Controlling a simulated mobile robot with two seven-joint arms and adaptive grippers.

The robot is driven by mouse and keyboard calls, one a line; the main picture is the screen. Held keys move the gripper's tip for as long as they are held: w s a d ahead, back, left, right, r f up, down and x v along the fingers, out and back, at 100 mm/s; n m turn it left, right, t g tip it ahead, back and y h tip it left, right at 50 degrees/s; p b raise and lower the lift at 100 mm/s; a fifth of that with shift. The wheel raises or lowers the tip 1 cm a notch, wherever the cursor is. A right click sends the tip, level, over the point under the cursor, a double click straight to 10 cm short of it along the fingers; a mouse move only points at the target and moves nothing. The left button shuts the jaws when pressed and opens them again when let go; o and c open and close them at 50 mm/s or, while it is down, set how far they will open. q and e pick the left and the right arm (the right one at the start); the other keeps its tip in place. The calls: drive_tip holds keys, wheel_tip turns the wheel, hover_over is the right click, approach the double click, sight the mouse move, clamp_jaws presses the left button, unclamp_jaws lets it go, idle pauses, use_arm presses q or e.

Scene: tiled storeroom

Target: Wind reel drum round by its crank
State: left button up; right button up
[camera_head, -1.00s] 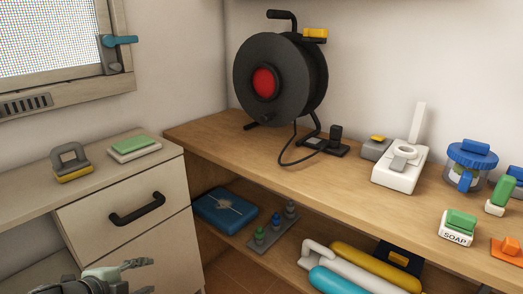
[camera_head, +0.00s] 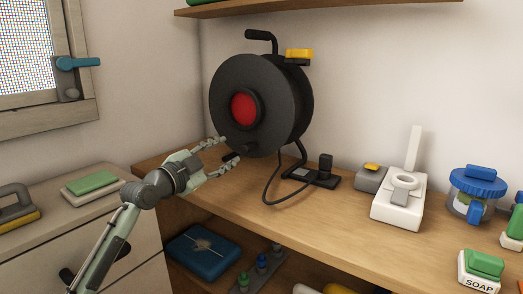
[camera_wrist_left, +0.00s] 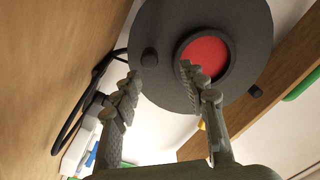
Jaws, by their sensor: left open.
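The black cable reel stands on the wooden worktop, its drum (camera_head: 225,88) upright with a red centre (camera_head: 243,109). In the left wrist view the drum (camera_wrist_left: 190,15) fills the top, and a small black knob (camera_wrist_left: 149,57), apparently the crank's grip, sticks out near its lower edge. In the head view a dark stub (camera_head: 231,157) shows low by the drum. My left gripper (camera_head: 230,150) is open in front of the drum's lower part. Its fingers (camera_wrist_left: 161,72) appear either side of the knob's line; contact cannot be told. My right gripper is not in view.
A black cable (camera_head: 267,188) loops from the reel to a black base (camera_head: 312,177) on its right. A white device (camera_head: 398,205), a blue-lidded jar (camera_head: 474,190) and a soap bottle (camera_head: 480,272) stand further right. A drawer unit (camera_head: 125,220) is at left, and a shelf (camera_head: 330,10) hangs above.

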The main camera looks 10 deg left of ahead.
sight(243, 150)
use_arm(q)
drive_tip(key=shift+d+f, duration=0.35)
drive_tip(key=shift+f, duration=0.1)
drive_tip(key=shift+w+d+f, duration=0.1)
drive_tip(key=shift+w+d, duration=0.1)
drive_tip(key=shift+w, duration=0.1)
drive_tip(key=x, duration=0.7)
drive_tip(key=shift+w+d+f, duration=0.1)
drive_tip(key=shift+w, duration=0.05)
clamp_jaws()
